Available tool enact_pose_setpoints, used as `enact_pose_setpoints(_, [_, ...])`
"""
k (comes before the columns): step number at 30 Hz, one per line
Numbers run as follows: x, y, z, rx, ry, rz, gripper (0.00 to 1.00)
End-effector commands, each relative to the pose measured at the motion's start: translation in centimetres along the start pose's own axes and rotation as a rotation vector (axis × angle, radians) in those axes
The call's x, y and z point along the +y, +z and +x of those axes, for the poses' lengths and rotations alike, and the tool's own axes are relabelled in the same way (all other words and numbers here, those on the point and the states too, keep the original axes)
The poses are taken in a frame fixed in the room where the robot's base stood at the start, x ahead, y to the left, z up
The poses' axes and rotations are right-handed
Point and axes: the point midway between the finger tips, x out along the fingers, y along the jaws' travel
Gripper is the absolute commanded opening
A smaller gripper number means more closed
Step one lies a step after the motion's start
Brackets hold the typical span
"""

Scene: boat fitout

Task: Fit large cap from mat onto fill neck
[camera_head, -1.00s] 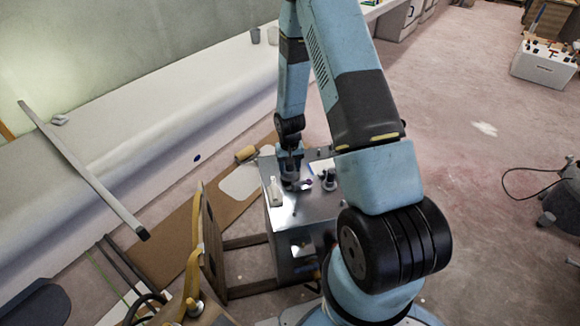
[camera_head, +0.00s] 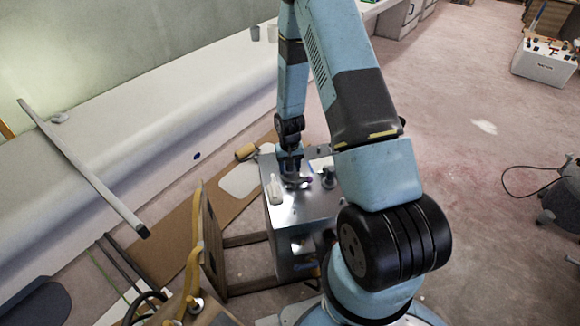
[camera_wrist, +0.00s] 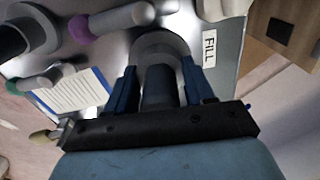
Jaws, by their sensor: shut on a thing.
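My gripper (camera_wrist: 158,95) is over the metal tank top, its two blue fingers on either side of a dark grey cylindrical piece (camera_wrist: 158,88). It is shut on this piece, which looks like the large cap. A lighter grey round part (camera_wrist: 160,43) lies just beyond the fingertips, beside the FILL label (camera_wrist: 210,42); it may be the fill neck. I cannot tell whether the cap touches it. In the head view the gripper (camera_head: 293,178) is small and low over the tank (camera_head: 310,212), and the cap is not clear.
A pale bottle (camera_head: 274,190) stands left of the gripper on the tank. A dark cylindrical fitting (camera_head: 328,178) stands to the right. The wrist view shows a purple-ended grey part (camera_wrist: 110,20), a green-tipped part (camera_wrist: 40,78) and a printed sheet (camera_wrist: 75,92) nearby.

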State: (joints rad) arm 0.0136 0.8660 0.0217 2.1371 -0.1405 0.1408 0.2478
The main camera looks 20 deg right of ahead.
Motion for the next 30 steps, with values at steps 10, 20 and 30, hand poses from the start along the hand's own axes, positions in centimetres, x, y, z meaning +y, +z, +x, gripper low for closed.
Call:
enact_pose_setpoints(10, [-0.03, 0.0, -0.01, 0.0, 0.0, 0.0, 0.77])
enact_pose_setpoints(20, [-0.05, 0.01, 0.0, 0.0, 0.0, -0.001, 0.92])
enact_pose_setpoints(30, [-0.04, -0.01, -0.11, 0.001, 0.0, 0.0, 1.0])
